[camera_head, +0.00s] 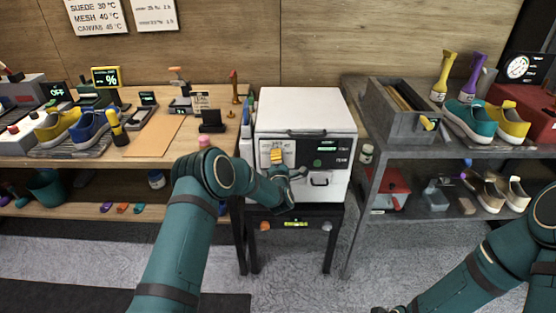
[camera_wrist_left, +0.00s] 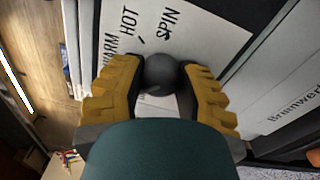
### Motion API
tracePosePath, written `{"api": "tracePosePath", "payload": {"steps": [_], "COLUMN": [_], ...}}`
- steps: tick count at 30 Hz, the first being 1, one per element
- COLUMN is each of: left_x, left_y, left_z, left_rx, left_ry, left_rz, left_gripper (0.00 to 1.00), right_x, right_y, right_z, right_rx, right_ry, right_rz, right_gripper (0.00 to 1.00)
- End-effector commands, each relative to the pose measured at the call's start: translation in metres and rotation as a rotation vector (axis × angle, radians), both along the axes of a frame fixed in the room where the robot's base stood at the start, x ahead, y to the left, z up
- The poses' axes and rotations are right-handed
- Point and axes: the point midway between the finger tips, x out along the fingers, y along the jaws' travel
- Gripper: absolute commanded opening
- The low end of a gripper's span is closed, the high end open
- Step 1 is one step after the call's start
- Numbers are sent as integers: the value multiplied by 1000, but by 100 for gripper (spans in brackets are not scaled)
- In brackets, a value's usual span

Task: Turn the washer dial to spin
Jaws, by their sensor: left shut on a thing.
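The white washer (camera_head: 305,103) stands on a dark stand in the middle of the head view. My left gripper (camera_head: 277,160) reaches its front panel at the left, and it hides the dial there. In the left wrist view, the yellow fingers of my left gripper (camera_wrist_left: 158,85) are shut on a dark round dial (camera_wrist_left: 159,72), one on each side. The white label (camera_wrist_left: 185,30) behind it reads WARM, HOT and SPIN. No pointer on the dial is clear, so I cannot tell its setting. My right gripper (camera_head: 385,309) is barely in view at the bottom edge, mostly cut off.
The washer has a dark display panel (camera_head: 325,152) and a small handle (camera_head: 319,179). A wooden workbench (camera_head: 185,140) with shoes and tools is at left. A grey shelf (camera_head: 385,148) with a bin (camera_head: 402,118) and sneakers is at right. The floor in front is clear.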

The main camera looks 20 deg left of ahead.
Motion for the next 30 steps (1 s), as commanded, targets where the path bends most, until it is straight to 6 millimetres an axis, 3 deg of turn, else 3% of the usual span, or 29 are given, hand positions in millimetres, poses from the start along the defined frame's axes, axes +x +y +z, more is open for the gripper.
{"api": "tracePosePath", "payload": {"steps": [30], "left_x": [0], "left_y": [0], "left_z": [-1], "left_rx": [928], "left_ry": [264], "left_rz": [-1], "left_gripper": [0], "right_x": [0], "right_y": [0], "right_z": [0], "right_rx": [0], "right_ry": [0], "right_rz": [0], "right_gripper": [0]}}
